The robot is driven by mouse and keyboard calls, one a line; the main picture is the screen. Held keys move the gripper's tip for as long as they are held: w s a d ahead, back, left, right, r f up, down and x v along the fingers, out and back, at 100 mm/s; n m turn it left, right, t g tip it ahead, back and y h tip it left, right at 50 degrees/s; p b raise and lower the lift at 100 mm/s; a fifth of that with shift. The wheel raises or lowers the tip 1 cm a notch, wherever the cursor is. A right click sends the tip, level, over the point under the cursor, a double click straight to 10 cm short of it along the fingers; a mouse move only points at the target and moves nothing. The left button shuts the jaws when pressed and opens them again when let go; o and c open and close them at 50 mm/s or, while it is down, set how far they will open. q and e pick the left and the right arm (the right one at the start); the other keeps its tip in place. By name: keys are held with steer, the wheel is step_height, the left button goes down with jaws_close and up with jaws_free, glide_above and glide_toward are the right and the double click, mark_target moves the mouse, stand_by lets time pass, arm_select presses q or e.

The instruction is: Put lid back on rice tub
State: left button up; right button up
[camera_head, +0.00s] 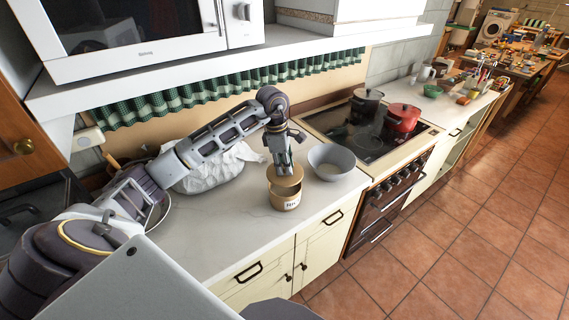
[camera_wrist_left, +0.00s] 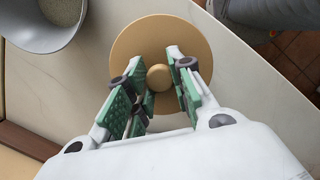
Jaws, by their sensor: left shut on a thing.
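The rice tub (camera_head: 286,203) is a small tan tub with a lettered label, upright on the counter near its front edge. My left gripper (camera_head: 283,168) points down over the tub, shut on the knob of the round tan lid (camera_head: 293,182). In the left wrist view the lid (camera_wrist_left: 145,40) shows from above, its knob between the green pads of the left gripper (camera_wrist_left: 158,80). The lid hides the tub in that view. I cannot tell whether the lid touches the tub's rim. My right gripper is not in view.
A grey bowl (camera_head: 331,165) with pale grains stands just right of the tub; it also shows in the wrist view (camera_wrist_left: 42,38). A crumpled white bag (camera_head: 212,172) lies behind my left arm. The stove (camera_head: 345,126) carries a red pot (camera_head: 402,120). The front counter (camera_head: 205,250) is clear.

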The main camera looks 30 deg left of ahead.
mark_target(285, 176)
arm_select(q)
steer(key=shift+f+b, duration=0.65)
steer(key=shift+f, duration=0.75)
steer(key=shift+f+b, duration=0.75)
steer(key=shift+f, duration=0.2)
steer(key=shift+b, duration=0.3)
steer(key=shift+f+b, duration=0.2)
steer(key=shift+b, duration=0.2)
stand_by(1.7)
stand_by(0.3)
steer(key=o, duration=1.3)
steer(key=shift+o, duration=0.2)
